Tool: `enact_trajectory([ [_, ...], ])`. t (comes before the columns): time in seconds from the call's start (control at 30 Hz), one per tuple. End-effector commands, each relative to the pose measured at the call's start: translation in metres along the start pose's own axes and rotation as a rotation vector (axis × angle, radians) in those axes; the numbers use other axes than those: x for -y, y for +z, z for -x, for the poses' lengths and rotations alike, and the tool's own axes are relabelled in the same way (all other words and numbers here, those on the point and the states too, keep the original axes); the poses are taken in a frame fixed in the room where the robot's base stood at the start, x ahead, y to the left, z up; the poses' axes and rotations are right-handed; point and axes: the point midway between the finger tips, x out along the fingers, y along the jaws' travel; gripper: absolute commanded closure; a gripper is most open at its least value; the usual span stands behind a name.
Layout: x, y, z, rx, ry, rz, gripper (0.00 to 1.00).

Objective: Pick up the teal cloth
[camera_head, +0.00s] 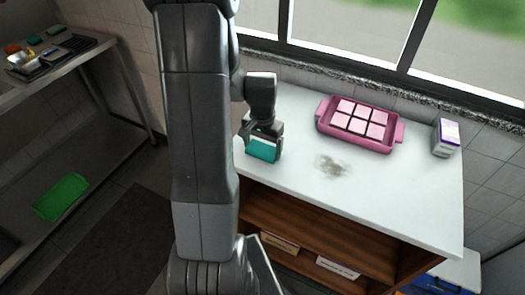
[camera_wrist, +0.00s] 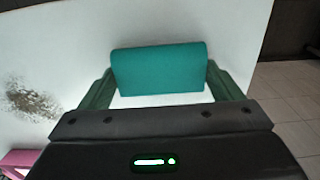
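The teal cloth (camera_head: 262,149) is a small folded block near the left end of the white counter. In the wrist view the teal cloth (camera_wrist: 160,68) lies straight ahead, between the tips of my two green-tinted fingers. My gripper (camera_head: 265,132) is right above and around it in the head view, with its fingers low beside the cloth. In the wrist view the fingers of my gripper (camera_wrist: 161,70) are wide apart, and the cloth fills the space between their tips. Whether they press on its sides is not clear.
A pink tray (camera_head: 322,123) with several pink-topped squares stands right of the cloth. A grey smudge (camera_head: 331,166) marks the white counter (camera_head: 290,105). A white and purple carton (camera_head: 445,138) stands at the far right. A window sill runs behind. My arm covers the counter's left side.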

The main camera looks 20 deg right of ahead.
Motion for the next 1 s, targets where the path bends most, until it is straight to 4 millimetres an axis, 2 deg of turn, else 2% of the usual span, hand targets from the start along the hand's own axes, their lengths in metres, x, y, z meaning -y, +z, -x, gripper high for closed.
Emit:
enact_trajectory([
  [0.07, 0.000, 0.000, 0.000, 0.000, 0.000, 0.000, 0.36],
  [0.3, 0.000, 0.000, 0.001, -0.001, 0.000, 0.000, 0.37],
  [0.43, 0.000, -0.001, 0.010, -0.004, -0.002, 0.000, 0.37],
  [0.8, 0.000, -0.001, 0.075, -0.006, -0.002, 0.000, 0.37],
  [1.0, 0.000, 0.000, 0.097, -0.002, -0.001, 0.000, 0.37],
])
